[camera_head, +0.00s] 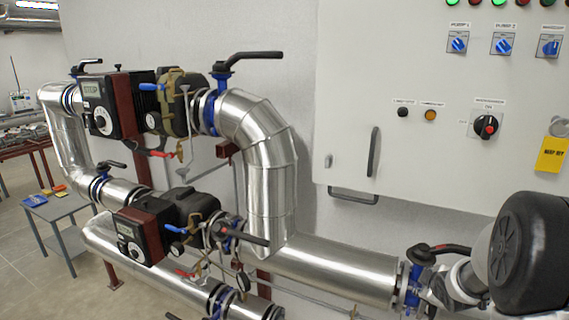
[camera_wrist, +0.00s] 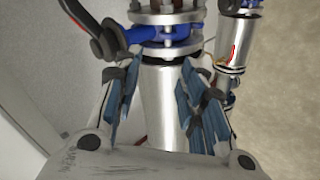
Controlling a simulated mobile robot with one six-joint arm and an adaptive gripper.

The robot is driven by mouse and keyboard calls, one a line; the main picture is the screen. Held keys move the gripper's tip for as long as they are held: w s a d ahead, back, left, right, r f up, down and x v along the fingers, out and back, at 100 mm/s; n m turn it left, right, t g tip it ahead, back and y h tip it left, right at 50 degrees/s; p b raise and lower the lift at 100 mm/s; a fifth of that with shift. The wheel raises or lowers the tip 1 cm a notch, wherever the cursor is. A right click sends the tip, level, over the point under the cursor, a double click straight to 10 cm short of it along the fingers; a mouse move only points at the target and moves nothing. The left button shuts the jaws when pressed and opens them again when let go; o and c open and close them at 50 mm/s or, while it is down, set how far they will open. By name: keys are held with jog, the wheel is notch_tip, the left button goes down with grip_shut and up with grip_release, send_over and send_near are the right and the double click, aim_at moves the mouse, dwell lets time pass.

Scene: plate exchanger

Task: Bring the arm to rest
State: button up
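My gripper (camera_wrist: 161,102) is open in the wrist view, with its blue-padded fingers spread wide and nothing gripped. A silver pipe (camera_wrist: 168,85) shows in the gap between the fingers; I cannot tell how far beyond them it lies. Just past the fingertips is a blue valve (camera_wrist: 160,38) with a dark lever (camera_wrist: 88,25). In the head view, my arm comes in at the lower right, beside the blue valve (camera_head: 415,282) with the red-and-black lever (camera_head: 441,249). The gripper there is mostly hidden by my arm and the picture edge.
A large silver pipe (camera_head: 325,268) runs left from the valve to pumps (camera_head: 118,105) and more valves. A white control cabinet (camera_head: 350,90) with knobs and a handle (camera_head: 373,152) stands behind my arm. A small grey table (camera_head: 62,208) and open floor are at the left.

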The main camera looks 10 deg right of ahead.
jog(key=s+a+r+m+g+b, duration=0.1)
jog(key=s+a+r+m+b, duration=0.15)
jog(key=s+a, duration=0.35)
jog(key=s+a+r+m+b, duration=0.2)
jog(key=s+a+b, duration=0.15)
jog(key=a, duration=0.55)
jog(key=s+a+f+m+g+y+b, duration=0.1)
jog(key=s+a+f+m+y+b, duration=0.1)
jog(key=s+a, duration=0.5)
jog(key=s+a+f+m+g+y+b, duration=0.1)
jog(key=s+a+f+b, duration=0.3)
jog(key=s+a, duration=0.4)
jog(key=s+m+b, duration=0.1)
jog(key=s, duration=0.4)
jog(key=shift+f+g+y, duration=0.15)
jog(key=shift+g+y, duration=0.25)
jog(key=shift+c, duration=0.5)
jog(key=shift+a, duration=0.15)
